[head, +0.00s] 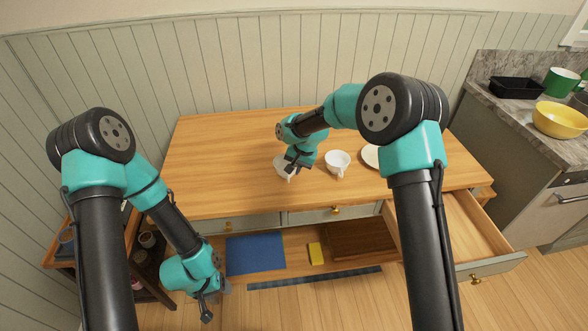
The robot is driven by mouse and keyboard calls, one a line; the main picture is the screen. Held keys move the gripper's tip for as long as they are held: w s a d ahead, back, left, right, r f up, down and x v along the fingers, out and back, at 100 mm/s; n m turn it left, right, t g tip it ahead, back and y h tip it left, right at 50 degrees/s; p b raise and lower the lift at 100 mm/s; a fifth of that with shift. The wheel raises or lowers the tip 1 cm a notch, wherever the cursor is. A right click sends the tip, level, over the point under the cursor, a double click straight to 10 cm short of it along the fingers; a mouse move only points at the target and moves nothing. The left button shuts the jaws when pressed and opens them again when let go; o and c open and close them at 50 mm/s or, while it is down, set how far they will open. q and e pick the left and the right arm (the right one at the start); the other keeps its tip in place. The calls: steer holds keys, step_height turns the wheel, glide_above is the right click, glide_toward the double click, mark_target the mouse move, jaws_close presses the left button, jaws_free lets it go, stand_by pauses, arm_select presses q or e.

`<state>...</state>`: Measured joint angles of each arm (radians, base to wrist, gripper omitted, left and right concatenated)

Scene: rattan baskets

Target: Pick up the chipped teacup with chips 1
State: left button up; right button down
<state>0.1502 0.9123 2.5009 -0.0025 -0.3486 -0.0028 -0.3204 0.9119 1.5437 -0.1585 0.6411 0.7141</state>
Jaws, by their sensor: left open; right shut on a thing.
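A white teacup (281,168) is at the middle of the wooden table, partly hidden by my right gripper (292,172), which is shut on it. A second white teacup (338,160) stands to its right, apart from the gripper. Chips on either cup are too small to make out. My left gripper (207,304) is open and empty, low in front of the table's left part. Whether the held cup is off the table top cannot be told.
The wooden table (220,150) is bare on its left. A white plate (371,156) is partly hidden behind my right arm. A drawer (455,225) stands open at the right. A blue item (255,254) and a yellow item (316,253) lie on the lower shelf. A counter at right holds a yellow bowl (560,119).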

step_height(320, 180, up, 3)
steer(key=shift+r, duration=0.1)
steer(key=s+r, duration=0.1)
steer(key=s, duration=1.5)
steer(key=shift+a, duration=0.3)
